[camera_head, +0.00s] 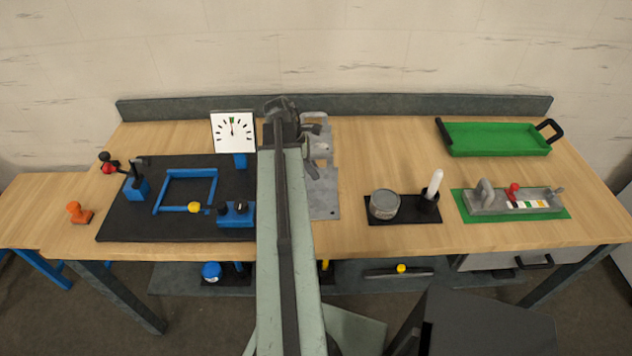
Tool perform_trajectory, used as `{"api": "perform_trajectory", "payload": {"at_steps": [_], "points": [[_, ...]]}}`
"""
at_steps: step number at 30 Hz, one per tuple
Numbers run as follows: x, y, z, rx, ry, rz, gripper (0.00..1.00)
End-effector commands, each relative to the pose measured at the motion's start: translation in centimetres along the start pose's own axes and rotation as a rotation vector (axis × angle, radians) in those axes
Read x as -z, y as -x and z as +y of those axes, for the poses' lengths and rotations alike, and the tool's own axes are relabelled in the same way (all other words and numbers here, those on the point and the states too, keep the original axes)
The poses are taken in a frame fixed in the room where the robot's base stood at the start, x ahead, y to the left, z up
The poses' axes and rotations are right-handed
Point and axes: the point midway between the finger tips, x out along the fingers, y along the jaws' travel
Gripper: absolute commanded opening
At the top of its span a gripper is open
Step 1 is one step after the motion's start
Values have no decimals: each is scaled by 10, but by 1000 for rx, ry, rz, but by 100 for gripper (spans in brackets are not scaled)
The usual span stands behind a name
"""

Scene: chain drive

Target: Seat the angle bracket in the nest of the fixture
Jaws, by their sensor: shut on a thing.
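My arm reaches up the middle of the view, and my gripper (311,168) is at its far end, dark and partly hidden by the arm. Grey metal plates with small holes show just right of the arm; they look like the angle bracket (323,203), partly covered by the gripper. My gripper is shut on it, but the contact is hard to see. What looks like the fixture, with a blue rectangular frame (188,173), is on a black base (120,225) to the left. It has a yellow knob, a blue block, a red-knobbed lever and a white dial (232,131).
An orange knobbed piece (79,213) stands left of the base. Right of the arm are a grey can (384,204) and a white-tipped holder (432,192) on a black mat. A green tray (497,139) and a grey device (515,201) are farther right. Bench between is bare.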

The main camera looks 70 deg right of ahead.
Motion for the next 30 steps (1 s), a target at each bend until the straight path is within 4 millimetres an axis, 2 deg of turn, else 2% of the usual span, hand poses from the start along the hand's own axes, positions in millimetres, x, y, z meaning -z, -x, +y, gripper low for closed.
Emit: {"api": "perform_trajectory", "payload": {"at_steps": [19, 23, 30], "points": [[-2, 4, 0, -1, 1, -1, 0], [-6, 14, 0, 0, 1, -1, 0], [-21, 51, 0, 0, 1, -2, 0]]}}
